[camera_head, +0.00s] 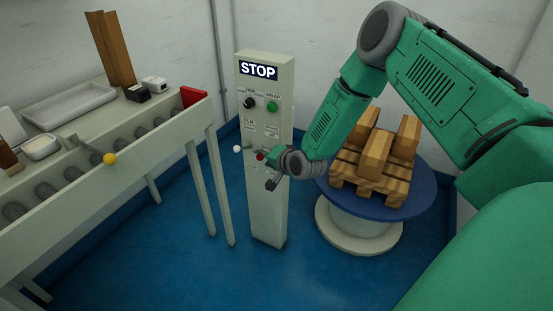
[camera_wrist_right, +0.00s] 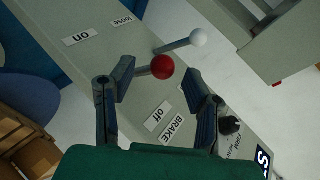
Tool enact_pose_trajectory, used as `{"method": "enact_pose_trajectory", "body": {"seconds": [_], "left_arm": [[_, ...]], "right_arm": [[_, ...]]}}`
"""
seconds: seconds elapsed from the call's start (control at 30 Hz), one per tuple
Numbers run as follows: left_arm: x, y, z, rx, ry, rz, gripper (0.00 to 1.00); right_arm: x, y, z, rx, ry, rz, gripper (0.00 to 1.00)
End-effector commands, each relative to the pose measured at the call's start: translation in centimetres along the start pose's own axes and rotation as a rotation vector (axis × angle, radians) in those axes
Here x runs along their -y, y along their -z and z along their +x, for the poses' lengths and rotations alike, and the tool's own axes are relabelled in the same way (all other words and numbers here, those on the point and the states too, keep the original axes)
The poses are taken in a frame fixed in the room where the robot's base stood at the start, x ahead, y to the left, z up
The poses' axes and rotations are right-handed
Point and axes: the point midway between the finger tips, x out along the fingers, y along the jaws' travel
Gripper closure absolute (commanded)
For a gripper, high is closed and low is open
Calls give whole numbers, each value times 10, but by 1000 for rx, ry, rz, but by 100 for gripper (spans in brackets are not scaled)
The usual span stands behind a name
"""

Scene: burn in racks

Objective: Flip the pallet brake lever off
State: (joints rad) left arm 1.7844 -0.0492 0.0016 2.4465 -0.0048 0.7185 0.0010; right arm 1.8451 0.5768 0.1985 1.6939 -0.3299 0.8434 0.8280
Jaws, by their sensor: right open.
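The brake lever has a red ball knob (camera_head: 260,156) on the front of a pale control post (camera_head: 268,215). In the right wrist view the red knob (camera_wrist_right: 163,67) sits between the spread fingertips of my right gripper (camera_wrist_right: 158,84); contact cannot be told. The "off" label (camera_wrist_right: 157,117) and BRAKE label (camera_wrist_right: 172,133) lie on one side of the lever, the "on" label (camera_wrist_right: 82,36) on the other. In the head view my right gripper (camera_head: 267,172) is open at the post front, partly covering the lever. My left gripper is not in view.
A white-knobbed lever (camera_head: 236,149) sticks out close beside the red one. Above are a green button (camera_head: 272,106), a black knob (camera_head: 249,103) and a STOP sign (camera_head: 258,70). A roller conveyor (camera_head: 120,140) stands left, a blue turntable (camera_head: 415,205) with a loaded wooden pallet (camera_head: 370,185) right.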

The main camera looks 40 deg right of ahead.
Motion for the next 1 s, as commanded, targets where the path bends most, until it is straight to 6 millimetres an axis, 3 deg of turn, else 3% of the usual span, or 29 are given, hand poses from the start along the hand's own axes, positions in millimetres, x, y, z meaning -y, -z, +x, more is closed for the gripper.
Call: {"method": "enact_pose_trajectory", "body": {"seconds": [0.2, 0.43, 0.6, 1.0], "left_arm": [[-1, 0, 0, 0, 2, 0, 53], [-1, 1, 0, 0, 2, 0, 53], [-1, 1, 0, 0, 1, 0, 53], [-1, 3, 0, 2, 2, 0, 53]], "right_arm": [[-3, 3, -47, 0, 0, 8, 57], [-5, 6, -85, -3, 0, 9, 57], [-4, 6, -97, -5, 1, 6, 57], [-5, 6, -98, -4, 0, 6, 57]]}}
